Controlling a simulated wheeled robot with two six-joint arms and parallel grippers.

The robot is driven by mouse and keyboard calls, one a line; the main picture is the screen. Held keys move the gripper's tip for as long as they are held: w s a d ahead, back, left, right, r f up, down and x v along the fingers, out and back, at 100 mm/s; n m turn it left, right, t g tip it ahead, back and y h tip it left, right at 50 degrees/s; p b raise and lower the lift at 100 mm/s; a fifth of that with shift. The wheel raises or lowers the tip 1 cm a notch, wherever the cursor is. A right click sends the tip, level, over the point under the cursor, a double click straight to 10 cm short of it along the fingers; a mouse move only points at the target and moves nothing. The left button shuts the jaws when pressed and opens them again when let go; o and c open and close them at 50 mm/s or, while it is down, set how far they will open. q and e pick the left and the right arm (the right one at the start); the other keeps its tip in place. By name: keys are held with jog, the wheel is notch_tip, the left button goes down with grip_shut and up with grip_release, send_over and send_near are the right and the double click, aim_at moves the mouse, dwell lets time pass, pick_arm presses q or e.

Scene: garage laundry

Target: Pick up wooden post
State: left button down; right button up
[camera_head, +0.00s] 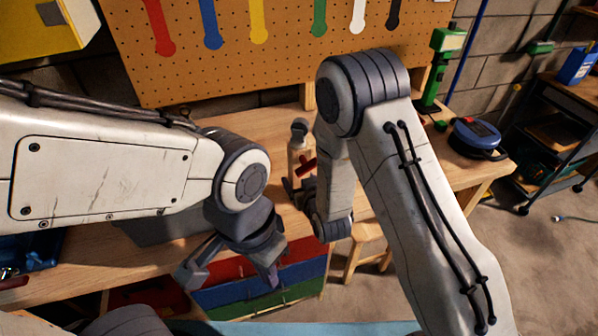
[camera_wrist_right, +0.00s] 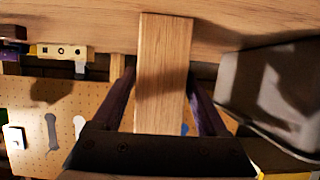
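The wooden post (camera_wrist_right: 163,75) is a pale, straight, squared piece of wood that stands out in the middle of the right wrist view. My right gripper (camera_wrist_right: 162,95) has one dark finger along each side of it. Both fingertips meet its edges, so the gripper looks shut on it. My left gripper (camera_head: 230,275) is open and empty, in front of the workbench edge.
The wooden workbench (camera_head: 90,265) runs below a pegboard (camera_head: 270,65) with coloured tool outlines. A blue round device (camera_head: 476,138) sits at the bench's right end. A wooden stool (camera_head: 366,235) stands below.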

jog(key=c, duration=1)
grip_shut()
jog(key=shift+r, duration=0.25)
